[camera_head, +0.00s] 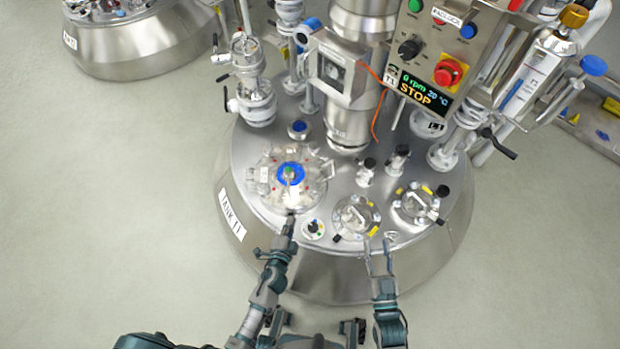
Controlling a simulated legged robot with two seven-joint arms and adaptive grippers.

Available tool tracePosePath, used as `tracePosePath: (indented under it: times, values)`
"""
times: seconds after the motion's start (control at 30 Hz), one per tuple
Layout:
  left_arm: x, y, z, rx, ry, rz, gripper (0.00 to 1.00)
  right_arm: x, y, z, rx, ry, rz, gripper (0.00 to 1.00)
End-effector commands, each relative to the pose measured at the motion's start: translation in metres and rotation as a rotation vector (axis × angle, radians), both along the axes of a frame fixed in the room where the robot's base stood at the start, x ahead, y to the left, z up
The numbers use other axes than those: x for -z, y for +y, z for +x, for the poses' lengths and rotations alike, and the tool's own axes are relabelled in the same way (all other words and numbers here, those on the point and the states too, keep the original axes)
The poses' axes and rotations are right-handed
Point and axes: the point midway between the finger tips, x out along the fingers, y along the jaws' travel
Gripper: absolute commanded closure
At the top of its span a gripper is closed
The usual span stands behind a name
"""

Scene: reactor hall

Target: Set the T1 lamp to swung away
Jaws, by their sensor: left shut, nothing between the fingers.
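The tank T1 (228,215) is a steel vessel with its label on the left side of its rim. I cannot clearly tell which fitting on its lid is the lamp. Two round flanged fittings with clear centres and yellow tags, a middle one (357,216) and a right one (417,204), sit on the lid's front right. My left gripper (290,222) is shut and empty at the lid's front edge, just below the round hatch and left of a small dial (313,228). My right gripper (378,246) has its fingers apart, empty, just in front of the middle flanged fitting.
A round hatch (318,189) with a blue centre stands on the lid's left. A control box (440,50) showing STOP hangs at upper right. The agitator column (348,132), valves and pipes crowd the back. Another steel tank (140,50) stands at upper left; floor at left is clear.

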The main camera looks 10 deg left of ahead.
Motion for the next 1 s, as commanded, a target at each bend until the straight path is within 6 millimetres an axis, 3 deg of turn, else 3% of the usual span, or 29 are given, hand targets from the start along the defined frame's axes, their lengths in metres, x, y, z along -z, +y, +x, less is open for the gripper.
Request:
tracePosePath:
  times: [0.03, 0.13, 0.2, 0.3, 0.67, 0.87, 1.0]
  values:
    - [0.002, -0.007, 0.008, 0.033, -0.058, 0.058, 1.00, -0.015, 0.000, -0.006, 0.003, -0.088, 0.034, 0.60]
    - [-0.028, -0.018, 0.022, 0.080, -0.168, 0.164, 1.00, -0.068, -0.006, -0.018, 0.009, -0.253, 0.088, 0.60]
    - [-0.042, -0.024, 0.027, 0.097, -0.212, 0.212, 1.00, -0.090, -0.011, -0.025, 0.012, -0.321, 0.113, 0.60]
    - [-0.052, -0.029, 0.030, 0.108, -0.240, 0.242, 1.00, -0.106, -0.015, -0.029, 0.014, -0.363, 0.128, 0.60]
    - [-0.055, -0.028, 0.034, 0.107, -0.242, 0.243, 1.00, -0.109, -0.014, -0.029, 0.014, -0.362, 0.125, 0.60]
    - [-0.055, -0.028, 0.061, 0.106, -0.244, 0.240, 1.00, -0.104, -0.011, -0.025, 0.013, -0.318, 0.107, 0.60]
    - [-0.053, -0.032, 0.091, 0.107, -0.243, 0.242, 1.00, -0.101, -0.012, -0.024, 0.012, -0.302, 0.105, 0.60]
